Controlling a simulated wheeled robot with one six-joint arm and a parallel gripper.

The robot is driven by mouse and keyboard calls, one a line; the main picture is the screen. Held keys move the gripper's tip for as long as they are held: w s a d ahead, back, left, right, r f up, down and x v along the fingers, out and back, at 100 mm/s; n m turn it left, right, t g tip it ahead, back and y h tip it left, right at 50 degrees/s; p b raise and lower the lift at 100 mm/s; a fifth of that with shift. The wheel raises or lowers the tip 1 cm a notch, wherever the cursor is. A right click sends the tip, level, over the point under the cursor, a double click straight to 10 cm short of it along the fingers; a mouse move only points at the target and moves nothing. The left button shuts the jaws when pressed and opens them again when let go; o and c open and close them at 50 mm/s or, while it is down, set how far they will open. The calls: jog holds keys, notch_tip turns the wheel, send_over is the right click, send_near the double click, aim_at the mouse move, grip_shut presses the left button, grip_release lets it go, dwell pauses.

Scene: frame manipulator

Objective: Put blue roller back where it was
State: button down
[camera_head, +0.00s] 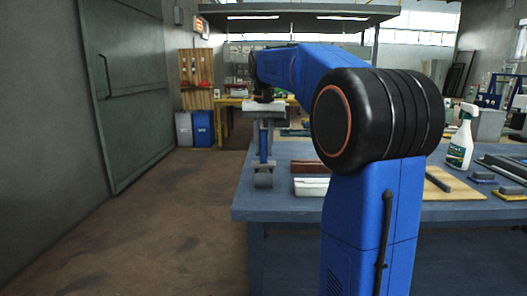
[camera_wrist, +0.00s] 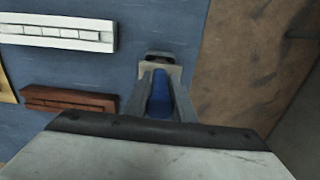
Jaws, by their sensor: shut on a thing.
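My gripper (camera_head: 263,167) points down by the left edge of the blue workbench in the head view. It is shut on the blue roller (camera_head: 263,145), whose blue part shows between the fingers. In the wrist view the blue roller (camera_wrist: 160,98) lies between the two fingers of my gripper (camera_wrist: 159,70). A grey piece shows at the fingertips; I cannot tell whether it is part of the roller. The roller's far end is hidden, and I cannot tell whether it touches the bench.
The workbench (camera_head: 278,211) holds a white block (camera_wrist: 55,32) and a brown-red block (camera_wrist: 68,101), both to the left of my gripper in the wrist view. A spray bottle (camera_head: 461,140) stands at the right. Open floor (camera_head: 170,225) lies left of the bench.

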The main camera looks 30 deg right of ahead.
jog(key=shift+f, duration=0.6)
jog(key=c, duration=1.5)
grip_release()
notch_tip(320, 180, up, 12)
jog(key=shift+d, duration=0.1)
